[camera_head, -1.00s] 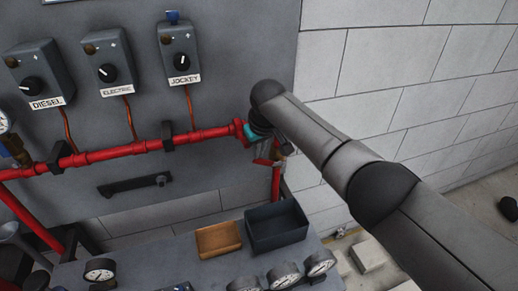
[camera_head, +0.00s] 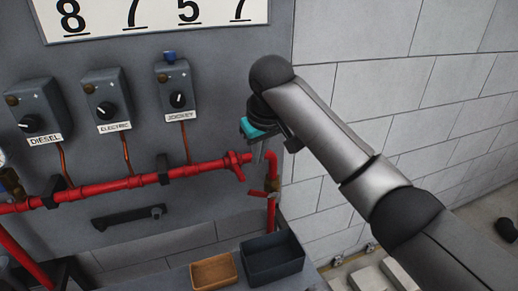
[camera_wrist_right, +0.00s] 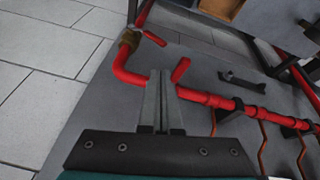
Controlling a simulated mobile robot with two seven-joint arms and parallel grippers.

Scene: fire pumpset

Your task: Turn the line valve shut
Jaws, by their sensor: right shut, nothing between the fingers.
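A red pipe (camera_head: 140,182) runs along the grey panel and turns down at its right end. A short red lever (camera_head: 258,193) sticks out sideways at the downpipe; in the right wrist view this lever (camera_wrist_right: 153,38) sits at a brass valve body (camera_wrist_right: 130,42). Another red piece (camera_head: 238,165) crosses the horizontal pipe near its end; its arm (camera_wrist_right: 180,70) shows just beyond my fingertips. I cannot tell which is the line valve's handle. My right gripper (camera_head: 262,152) is shut and empty, in front of the pipe's end; its fingers (camera_wrist_right: 160,78) show close together. My left gripper is not in view.
Three switch boxes, diesel (camera_head: 34,115), electric (camera_head: 106,102) and jockey (camera_head: 174,92), are on the panel left of my arm. A black bar (camera_head: 128,217) is below the pipe. An orange tray (camera_head: 213,271) and a dark bin (camera_head: 270,259) stand below.

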